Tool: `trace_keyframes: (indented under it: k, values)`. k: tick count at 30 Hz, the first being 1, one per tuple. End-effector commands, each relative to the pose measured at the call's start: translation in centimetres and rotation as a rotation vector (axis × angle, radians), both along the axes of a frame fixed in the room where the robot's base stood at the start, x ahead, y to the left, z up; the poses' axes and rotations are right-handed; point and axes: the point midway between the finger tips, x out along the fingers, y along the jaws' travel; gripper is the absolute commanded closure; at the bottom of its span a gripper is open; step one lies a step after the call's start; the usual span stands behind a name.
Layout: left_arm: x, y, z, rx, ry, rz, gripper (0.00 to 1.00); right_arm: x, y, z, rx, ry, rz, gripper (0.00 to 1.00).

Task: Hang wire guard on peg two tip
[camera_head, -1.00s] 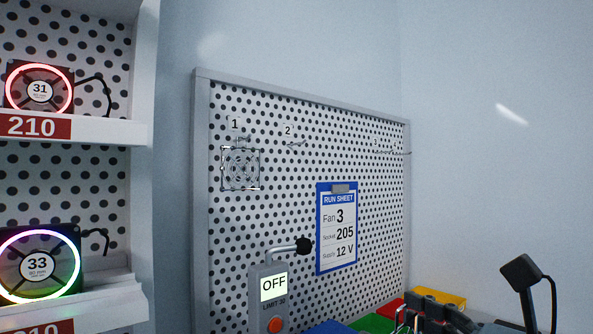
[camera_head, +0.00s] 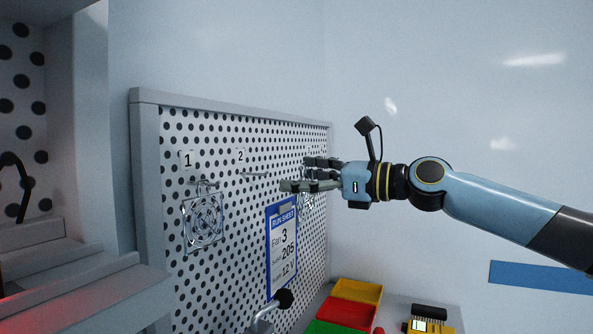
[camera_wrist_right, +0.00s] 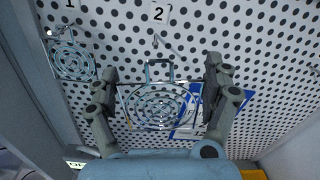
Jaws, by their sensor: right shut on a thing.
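My right gripper (camera_head: 302,174) reaches in from the right in front of the pegboard. In the wrist view my right gripper (camera_wrist_right: 159,78) is shut on a wire guard (camera_wrist_right: 158,106), a square wire frame with concentric rings and a loop at its top. In the head view the held guard (camera_head: 307,200) is mostly hidden behind the fingers. Peg two (camera_head: 254,174) is bare, under label 2, left of the gripper; in the wrist view peg two (camera_wrist_right: 166,43) is above the guard's loop, apart from it. My left gripper is not in view.
Another wire guard (camera_head: 203,221) hangs on peg one (camera_head: 203,183). A blue run sheet (camera_head: 281,245) is on the pegboard (camera_head: 230,270) below the gripper. A shelf (camera_head: 90,290) is at the left.

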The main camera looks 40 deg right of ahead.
Motion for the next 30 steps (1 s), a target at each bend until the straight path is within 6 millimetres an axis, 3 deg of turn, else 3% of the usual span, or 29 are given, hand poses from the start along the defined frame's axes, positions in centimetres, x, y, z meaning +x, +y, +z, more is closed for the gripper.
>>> trace_keyframes:
  k: [9,30]
  values:
    - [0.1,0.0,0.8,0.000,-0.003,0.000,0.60,1.7,1.1,0.0,0.006,-0.002,0.000,0.41]
    - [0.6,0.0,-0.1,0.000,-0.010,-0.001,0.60,5.7,3.4,-0.7,0.004,-0.001,0.001,0.41]
